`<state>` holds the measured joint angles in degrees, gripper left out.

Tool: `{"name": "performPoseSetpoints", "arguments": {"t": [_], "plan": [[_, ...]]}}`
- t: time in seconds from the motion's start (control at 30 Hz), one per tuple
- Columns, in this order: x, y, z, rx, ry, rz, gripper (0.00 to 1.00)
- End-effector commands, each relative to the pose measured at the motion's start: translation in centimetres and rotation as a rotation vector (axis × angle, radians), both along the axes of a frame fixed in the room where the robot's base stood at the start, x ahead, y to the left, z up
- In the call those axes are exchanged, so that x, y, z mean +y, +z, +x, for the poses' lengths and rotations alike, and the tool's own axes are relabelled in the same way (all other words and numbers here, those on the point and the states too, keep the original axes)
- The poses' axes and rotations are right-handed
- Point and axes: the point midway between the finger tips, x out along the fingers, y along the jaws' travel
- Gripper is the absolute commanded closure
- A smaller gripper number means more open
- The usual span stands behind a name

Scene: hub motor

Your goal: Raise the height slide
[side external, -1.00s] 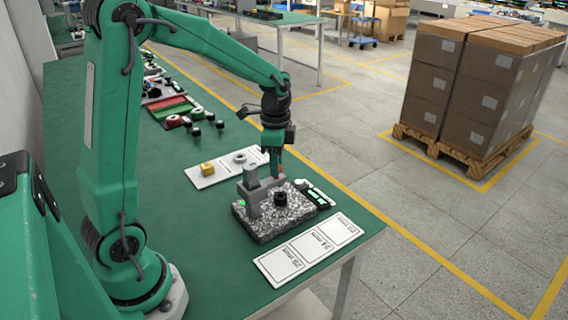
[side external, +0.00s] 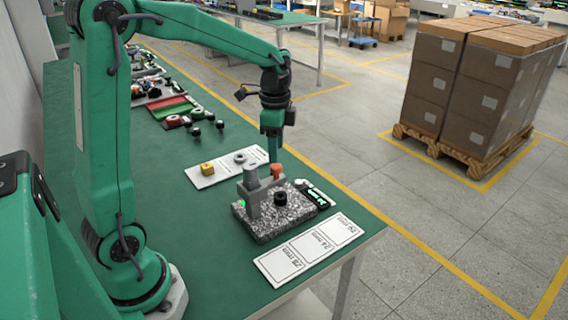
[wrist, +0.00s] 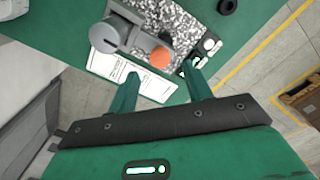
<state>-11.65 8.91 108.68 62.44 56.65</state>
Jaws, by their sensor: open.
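The height gauge stands on a speckled stone base (side external: 270,224), with a grey slide arm (side external: 264,186) and a grey round cylinder (side external: 250,174) above it. An orange knob (side external: 277,171) is at the slide's far end; it also shows in the wrist view as an orange disc (wrist: 160,57). A black round part (side external: 280,198) sits on the base. My gripper (side external: 272,158) points down just behind and above the knob. In the wrist view its two fingers (wrist: 158,78) are spread, with nothing visible between them but the paper, and the knob lies just beyond their tips.
A white card (side external: 212,174) with a yellow block (side external: 207,168) and a grey ring (side external: 241,158) lies behind the gauge. A labelled size card (side external: 310,248) lies in front. A small dark device with a display (side external: 316,195) lies at the right.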

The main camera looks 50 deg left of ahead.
Motion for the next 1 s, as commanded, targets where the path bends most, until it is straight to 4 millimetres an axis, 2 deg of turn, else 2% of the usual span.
{"name": "performPoseSetpoints", "arguments": {"t": [0.1, 0.27, 0.77, 1.0], "plan": [[0.0, 1.5, 0.1, -0.004, 0.000, 0.001, 0.50], [0.0, 2.7, 0.0, -0.001, 0.000, 0.000, 0.50], [-0.1, 3.2, -0.1, -0.004, 0.005, 0.001, 0.50], [-1.1, 4.3, -1.5, -0.048, 0.068, 0.007, 0.50]]}}
